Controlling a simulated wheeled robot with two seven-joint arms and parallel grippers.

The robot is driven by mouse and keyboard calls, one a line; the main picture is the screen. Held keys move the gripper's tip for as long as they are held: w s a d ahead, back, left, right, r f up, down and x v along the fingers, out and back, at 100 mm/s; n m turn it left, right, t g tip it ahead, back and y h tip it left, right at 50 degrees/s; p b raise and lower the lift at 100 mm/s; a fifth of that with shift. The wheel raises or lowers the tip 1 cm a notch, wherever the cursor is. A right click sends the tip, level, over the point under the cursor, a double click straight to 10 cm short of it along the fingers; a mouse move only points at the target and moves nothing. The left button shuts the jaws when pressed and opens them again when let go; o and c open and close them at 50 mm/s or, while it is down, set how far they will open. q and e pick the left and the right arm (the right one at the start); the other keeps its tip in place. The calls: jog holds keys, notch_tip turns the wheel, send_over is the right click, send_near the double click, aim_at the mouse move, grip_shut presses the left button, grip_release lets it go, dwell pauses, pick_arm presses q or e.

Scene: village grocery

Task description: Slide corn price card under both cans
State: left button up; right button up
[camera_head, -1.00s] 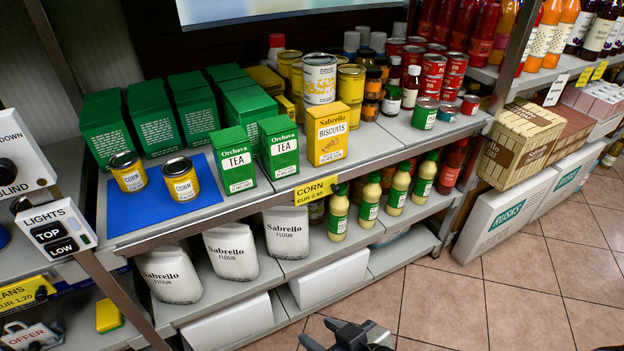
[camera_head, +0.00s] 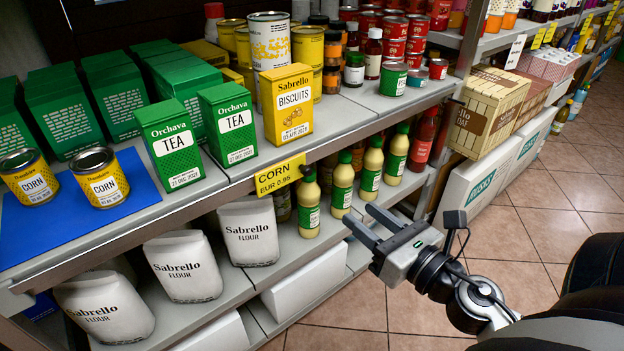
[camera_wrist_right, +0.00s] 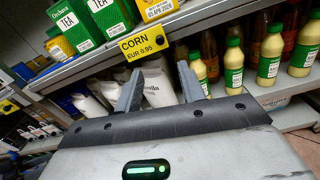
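The yellow corn price card (camera_head: 280,175), marked EUR 0.95, hangs on the shelf's front edge below the biscuits box; it also shows in the right wrist view (camera_wrist_right: 143,43). Two yellow corn cans, the left can (camera_head: 28,178) and the right can (camera_head: 103,180), stand upright side by side on a blue mat (camera_head: 150,192) at the left. My right gripper (camera_head: 358,214) is open and empty, in front of the shelf, right of and lower than the card. In the right wrist view its fingers (camera_wrist_right: 160,88) point toward the shelf below the card. My left gripper is not in view.
Green tea boxes (camera_head: 170,145) and a yellow biscuits box (camera_head: 288,105) stand right of the cans, near the front edge. Flour bags (camera_head: 183,265) and green-labelled bottles (camera_head: 342,185) fill the shelf below. The aisle floor (camera_head: 350,315) is open.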

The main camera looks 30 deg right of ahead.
jog(key=p, duration=0.4)
send_near(309, 173)
jog(key=w, duration=0.4)
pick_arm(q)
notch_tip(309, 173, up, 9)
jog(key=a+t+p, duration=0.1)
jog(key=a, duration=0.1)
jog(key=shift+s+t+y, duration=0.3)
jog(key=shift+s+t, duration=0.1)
pick_arm(e)
jog(key=w, duration=0.5)
jog(key=shift+w+a, duration=0.15)
jog(key=shift+a, duration=0.25)
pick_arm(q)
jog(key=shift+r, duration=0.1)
pick_arm(e)
jog(key=shift+c, duration=0.3)
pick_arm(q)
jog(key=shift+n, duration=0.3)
pick_arm(e)
grip_shut()
